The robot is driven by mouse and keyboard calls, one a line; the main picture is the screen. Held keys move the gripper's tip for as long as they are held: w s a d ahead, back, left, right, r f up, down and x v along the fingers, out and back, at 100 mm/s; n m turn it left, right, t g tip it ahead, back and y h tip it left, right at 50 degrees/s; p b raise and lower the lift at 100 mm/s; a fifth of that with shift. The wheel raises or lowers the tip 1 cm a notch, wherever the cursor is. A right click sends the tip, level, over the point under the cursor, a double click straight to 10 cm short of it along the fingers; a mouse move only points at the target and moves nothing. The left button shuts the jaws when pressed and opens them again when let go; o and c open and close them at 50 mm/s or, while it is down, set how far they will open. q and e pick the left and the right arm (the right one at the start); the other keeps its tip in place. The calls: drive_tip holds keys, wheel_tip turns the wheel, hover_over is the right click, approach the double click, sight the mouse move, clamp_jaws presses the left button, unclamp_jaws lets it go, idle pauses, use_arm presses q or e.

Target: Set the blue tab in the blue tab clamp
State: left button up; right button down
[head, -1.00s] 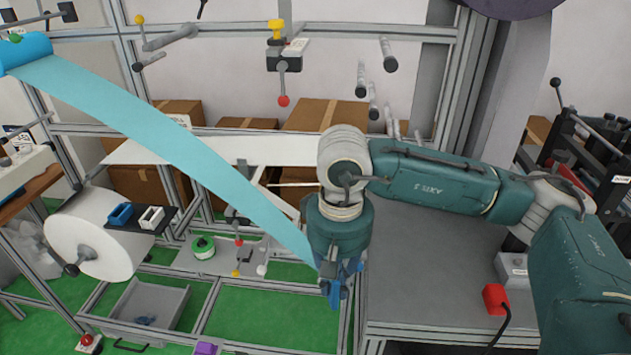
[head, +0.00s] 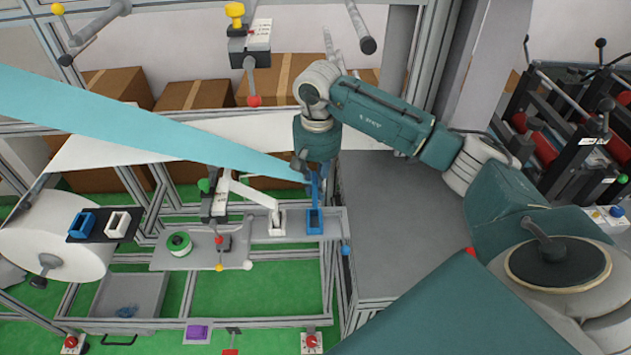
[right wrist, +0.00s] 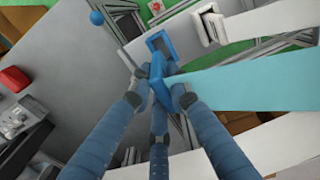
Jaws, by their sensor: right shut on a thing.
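My right gripper (head: 311,174) is shut on the blue tab (head: 315,190) at the end of the light blue web (head: 170,124). In the right wrist view, its fingers (right wrist: 158,92) close around the blue tab (right wrist: 157,74). The blue tab clamp (head: 315,226) is a small blue frame directly below the tab. In the right wrist view, the clamp (right wrist: 162,40) lies just beyond the tab's end. The tab hangs roughly upright over the clamp; I cannot tell whether they touch. My left gripper is not in view.
The white clamp (head: 277,225), with the white web's end at it, stands just left of the blue one. A blue ball knob (head: 346,250) is to the right. A blue holder (head: 81,224) and a white holder (head: 118,224) sit by the white roll (head: 30,245). A grey table (head: 400,220) lies right.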

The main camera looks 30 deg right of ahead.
sight(317, 202)
drive_tip(key=shift+f, duration=0.5)
drive_tip(key=shift+w+f+b, duration=0.15)
drive_tip(key=shift+f+b, duration=0.35)
drive_tip(key=shift+f, duration=0.7)
drive_tip(key=shift+f+b, duration=0.45)
drive_tip(key=shift+f, duration=0.4)
drive_tip(key=shift+f+b, duration=0.65)
drive_tip(key=shift+f, duration=0.05)
wheel_tip(317, 202, down, 2)
drive_tip(key=shift+f+b, duration=0.1)
drive_tip(key=shift+b, duration=1)
use_arm(q)
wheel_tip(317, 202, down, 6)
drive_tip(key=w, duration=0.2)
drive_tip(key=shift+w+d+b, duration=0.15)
drive_tip(key=shift+b, duration=0.2)
use_arm(e)
drive_tip(key=shift+f, duration=0.4)
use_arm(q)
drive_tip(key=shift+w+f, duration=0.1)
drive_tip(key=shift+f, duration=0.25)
